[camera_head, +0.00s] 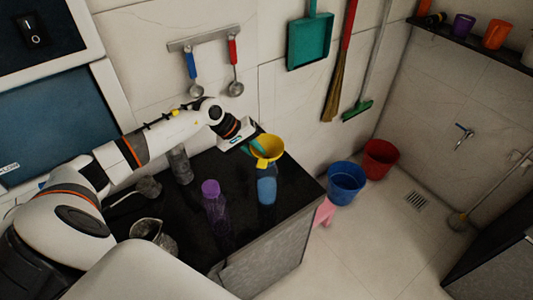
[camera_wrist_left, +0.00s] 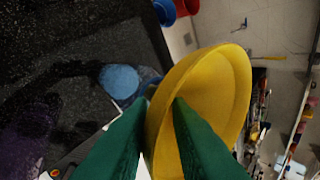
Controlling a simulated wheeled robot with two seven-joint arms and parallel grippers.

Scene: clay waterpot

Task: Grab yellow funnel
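The yellow funnel (camera_head: 268,149) is above the blue bottle (camera_head: 267,188) near the right end of the dark counter, wide mouth up. My left gripper (camera_head: 255,144) reaches it from the left. In the left wrist view, the green fingertips of my left gripper (camera_wrist_left: 161,99) stand on both sides of the near rim of the yellow funnel (camera_wrist_left: 215,90), one outside and one inside the mouth. A gap shows between the fingers; whether they press on the wall is unclear. My right gripper is not in view.
A purple-capped bottle (camera_head: 213,205) stands on the black counter (camera_head: 195,225) left of the blue bottle. A glass jug (camera_head: 150,232) and clear glasses (camera_head: 180,165) stand farther left. Blue (camera_head: 346,182) and red (camera_head: 380,160) buckets are on the floor to the right.

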